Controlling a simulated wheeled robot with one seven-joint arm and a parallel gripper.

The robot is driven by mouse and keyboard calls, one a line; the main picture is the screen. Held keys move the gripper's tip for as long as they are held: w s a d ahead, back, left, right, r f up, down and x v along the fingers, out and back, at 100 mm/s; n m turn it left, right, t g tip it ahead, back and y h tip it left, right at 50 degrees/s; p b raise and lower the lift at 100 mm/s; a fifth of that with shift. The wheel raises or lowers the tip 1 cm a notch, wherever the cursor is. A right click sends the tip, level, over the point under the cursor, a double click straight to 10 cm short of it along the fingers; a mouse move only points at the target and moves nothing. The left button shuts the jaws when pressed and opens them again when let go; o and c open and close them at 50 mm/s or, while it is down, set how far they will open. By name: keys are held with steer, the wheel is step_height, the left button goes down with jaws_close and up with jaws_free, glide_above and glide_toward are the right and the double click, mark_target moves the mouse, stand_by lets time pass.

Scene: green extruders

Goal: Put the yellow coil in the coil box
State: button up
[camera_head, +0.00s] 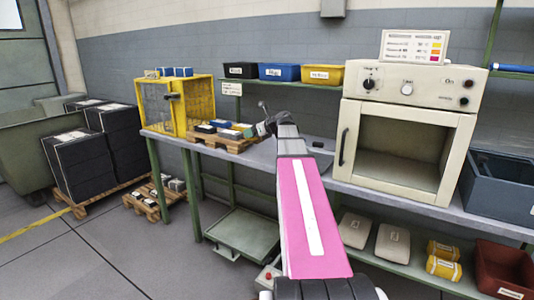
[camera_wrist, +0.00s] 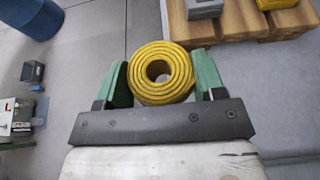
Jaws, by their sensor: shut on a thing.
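The yellow coil (camera_wrist: 147,90), a ring of wound layers with a round hole, sits between the green fingers of my gripper (camera_wrist: 161,75) in the wrist view. The fingers touch it on both sides, so the gripper is shut on it. In the head view my gripper (camera_head: 263,126) is at the end of my outstretched pink arm, over the bench near the small pallet. The coil cannot be made out there. Black (camera_head: 240,71), blue (camera_head: 284,73) and yellow (camera_head: 323,76) labelled boxes stand on the shelf behind. I cannot tell which box is the coil box.
A cream oven (camera_head: 405,130) stands on the bench (camera_head: 375,186) right of my arm. A yellow caged machine (camera_head: 175,105) and a loaded pallet (camera_head: 222,142) are to the left. A dark bin (camera_head: 497,185) is at the right; a red box (camera_head: 505,270) is below.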

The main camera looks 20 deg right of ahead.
glide_above(268, 153)
steer(key=f, duration=0.6)
steer(key=shift+s+a+f, duration=0.1)
steer(key=shift+s+f, duration=0.1)
steer(key=shift+f, duration=2.2)
steer(key=shift+f, duration=0.15)
steer(key=o, duration=1)
steer(key=shift+c, duration=0.2)
